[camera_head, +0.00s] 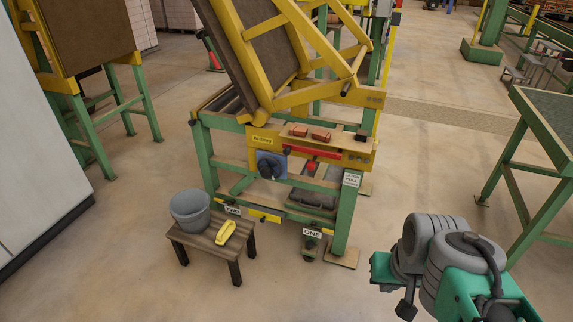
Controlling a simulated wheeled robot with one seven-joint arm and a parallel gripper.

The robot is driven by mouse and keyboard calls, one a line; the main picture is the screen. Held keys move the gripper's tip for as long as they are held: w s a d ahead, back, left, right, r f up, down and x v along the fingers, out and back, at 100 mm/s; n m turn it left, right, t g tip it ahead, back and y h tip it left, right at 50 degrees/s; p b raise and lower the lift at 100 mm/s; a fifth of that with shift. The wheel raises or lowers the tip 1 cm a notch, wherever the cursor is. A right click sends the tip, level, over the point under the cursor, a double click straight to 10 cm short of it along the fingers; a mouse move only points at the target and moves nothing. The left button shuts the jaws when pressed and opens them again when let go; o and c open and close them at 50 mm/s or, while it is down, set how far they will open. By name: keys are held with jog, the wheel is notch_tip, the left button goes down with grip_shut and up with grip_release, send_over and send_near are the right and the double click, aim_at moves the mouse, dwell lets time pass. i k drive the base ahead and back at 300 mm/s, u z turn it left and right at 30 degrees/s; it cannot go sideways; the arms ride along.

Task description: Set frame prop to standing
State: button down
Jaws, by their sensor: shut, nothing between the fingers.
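A yellow tilting frame (234,42) with a brown panel leans on the green stand at the middle top. Yellow bars brace it on its right side, one sloping bar (320,40) running down to a lower bar (308,97). I cannot tell which bar is the frame prop. The upper part of the frame is cut off by the picture's top edge. My gripper (406,305) is a small dark end on my grey and teal arm at the lower right. It is shut and empty, well apart from the frame, with open floor between.
The green stand (205,155) carries a blue plate with a black knob (270,166), a red bar (312,152) and red blocks (320,134). A wooden stool (197,242) holds a grey bucket (190,210) and a yellow object (226,231). A green table (545,115) stands right.

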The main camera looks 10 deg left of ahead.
aim_at(288, 148)
jog(key=u, duration=0.7)
jog(key=i, duration=0.65)
jog(key=u, duration=1.35)
jog(key=i, duration=0.7)
jog(key=u, duration=0.25)
